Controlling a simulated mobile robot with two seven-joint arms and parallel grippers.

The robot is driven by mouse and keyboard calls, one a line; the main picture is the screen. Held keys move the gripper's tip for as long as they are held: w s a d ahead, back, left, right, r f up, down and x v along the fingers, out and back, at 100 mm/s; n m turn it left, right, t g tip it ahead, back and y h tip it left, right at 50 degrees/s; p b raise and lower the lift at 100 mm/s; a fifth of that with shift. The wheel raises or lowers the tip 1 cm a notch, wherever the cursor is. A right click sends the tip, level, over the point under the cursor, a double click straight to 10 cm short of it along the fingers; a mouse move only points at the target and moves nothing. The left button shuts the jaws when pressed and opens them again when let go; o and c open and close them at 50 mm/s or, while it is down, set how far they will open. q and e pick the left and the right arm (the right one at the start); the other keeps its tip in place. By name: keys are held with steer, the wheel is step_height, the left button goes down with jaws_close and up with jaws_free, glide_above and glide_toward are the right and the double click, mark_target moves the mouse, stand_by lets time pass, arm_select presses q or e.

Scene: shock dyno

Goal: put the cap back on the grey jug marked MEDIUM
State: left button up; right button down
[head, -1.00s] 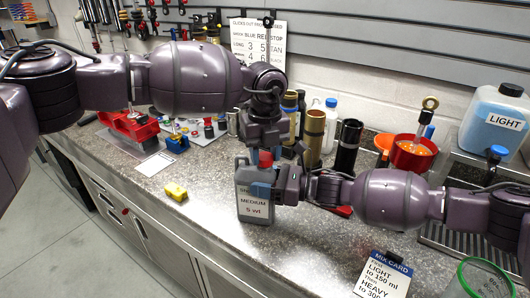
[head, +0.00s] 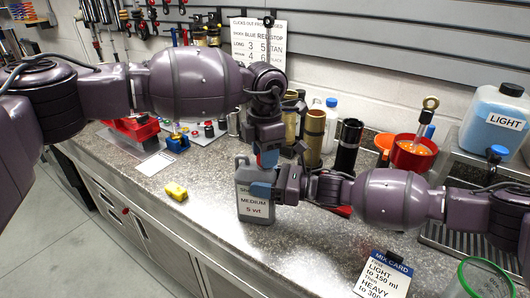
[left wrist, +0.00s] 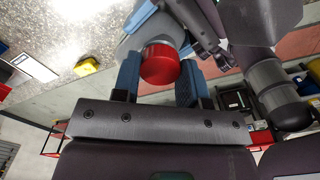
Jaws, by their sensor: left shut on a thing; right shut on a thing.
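The grey jug marked MEDIUM (head: 256,208) stands upright on the counter. My right gripper (head: 263,190) is shut on the jug's upper right side, its blue finger in front of the jug. My left gripper (head: 267,159) points down over the top of the jug and is shut on the red cap. In the left wrist view the red cap (left wrist: 160,64) sits between the blue fingers, with the grey jug (left wrist: 146,32) close behind it. The cap is at the jug's neck, but the fingers hide whether it is seated.
A yellow block (head: 175,192) lies left of the jug. Gold and black cylinders (head: 347,148) stand behind my right arm. A red bowl (head: 411,153), the LIGHT jug (head: 494,118), a mix card (head: 384,275) and a green-rimmed cup (head: 484,279) are at the right. The front counter is clear.

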arm_select(q)
steer(key=m, duration=1.2)
steer(key=shift+m, duration=0.4)
steer(key=m, duration=1.3)
steer(key=o, duration=0.9)
steer(key=shift+r, duration=2.25)
steer(key=shift+c, duration=0.5)
